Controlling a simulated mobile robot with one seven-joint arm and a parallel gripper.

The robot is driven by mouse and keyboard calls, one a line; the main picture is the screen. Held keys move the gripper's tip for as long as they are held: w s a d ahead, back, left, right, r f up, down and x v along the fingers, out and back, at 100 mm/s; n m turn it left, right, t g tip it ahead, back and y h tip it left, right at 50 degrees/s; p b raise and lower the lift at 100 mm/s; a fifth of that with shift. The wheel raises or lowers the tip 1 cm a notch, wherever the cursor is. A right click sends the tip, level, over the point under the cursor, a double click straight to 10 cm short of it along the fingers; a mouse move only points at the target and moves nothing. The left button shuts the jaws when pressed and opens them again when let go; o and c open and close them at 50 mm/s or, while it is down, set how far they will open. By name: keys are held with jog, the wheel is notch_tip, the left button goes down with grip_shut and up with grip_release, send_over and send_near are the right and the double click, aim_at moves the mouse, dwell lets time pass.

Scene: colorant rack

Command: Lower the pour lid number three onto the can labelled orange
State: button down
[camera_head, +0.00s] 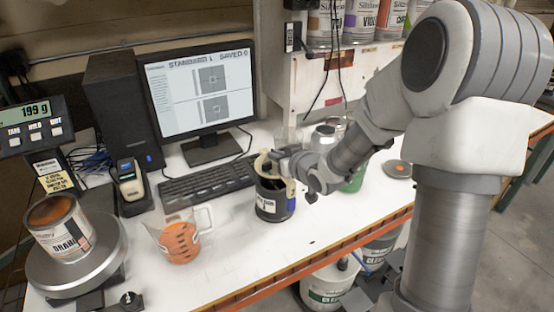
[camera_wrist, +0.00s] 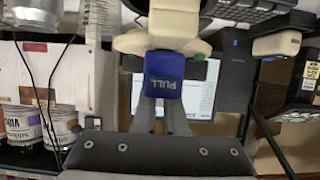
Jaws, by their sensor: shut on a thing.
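The can labelled orange (camera_head: 80,240) stands on the round scale at the left; its label is partly readable and orange colour shows at its top. My gripper (camera_head: 280,163) is at the top of a black can-shaped container (camera_head: 274,207), to the right of the orange can and apart from it. A cream pour lid (camera_head: 261,165) is at that container's rim, by the fingers.
An orange-filled clear jug (camera_head: 180,242) stands between the scale (camera_head: 75,272) and the black container. A keyboard (camera_head: 208,182), monitor (camera_head: 200,88) and handheld device (camera_head: 130,182) are behind. The front bench strip is mostly clear.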

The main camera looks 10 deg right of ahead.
jog(key=shift+r+p, duration=3.15)
jog(key=shift+r, duration=0.75)
jog(key=shift+a, duration=0.1)
